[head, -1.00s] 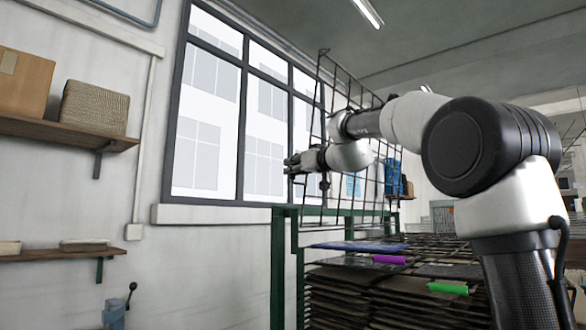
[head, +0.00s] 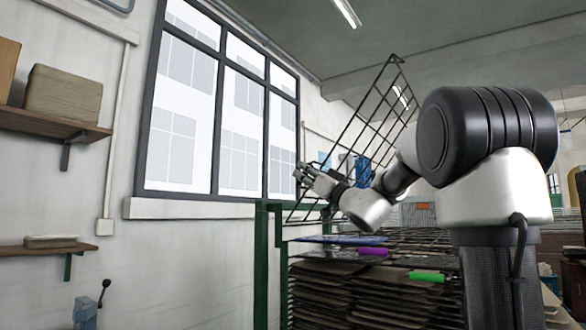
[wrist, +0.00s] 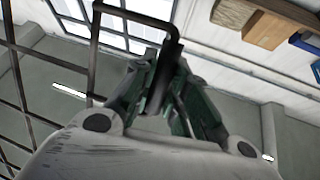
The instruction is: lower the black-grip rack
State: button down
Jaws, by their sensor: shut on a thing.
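The black-grip rack (head: 362,104) is a dark wire grid panel, raised and tilted, above the rack stack in the head view. Its top leans to the right. My gripper (head: 303,172) is at the rack's left side. In the wrist view my gripper (wrist: 165,75) is shut on the black grip (wrist: 172,48), a bent black loop running between the green-edged fingers. Part of the rack's right and lower side is hidden behind my arm.
Lower racks lie flat in the stack, with a purple grip (head: 373,252) and a green grip (head: 426,276) at the front. A blue sheet (head: 345,240) lies on top. A green post (head: 261,265) stands at the left. Wall shelves (head: 45,122) are farther left.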

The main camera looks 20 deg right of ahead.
jog(key=shift+s+d+f+m+t, duration=0.15)
jog(key=shift+s+d+f+t, duration=0.15)
jog(key=shift+s+f+t, duration=0.15)
jog(key=shift+s+d+f+m+t, duration=0.15)
jog(key=shift+s+d+f+t, duration=0.2)
jog(key=shift+f, duration=0.2)
jog(key=shift+a, duration=0.1)
jog(key=c, duration=1.4)
grip_release()
jog(key=shift+g+y, duration=0.3)
jog(key=shift+y, duration=0.5)
jog(key=v, duration=0.3)
jog(key=f+v, duration=0.1)
jog(key=v, duration=0.2)
jog(key=w+a+v, duration=0.1)
jog(key=v, duration=0.2)
jog(key=shift+s+a+f, duration=0.1)
jog(key=shift+s+f, duration=0.05)
jog(key=shift+f, duration=0.3)
jog(key=shift+n, duration=0.4)
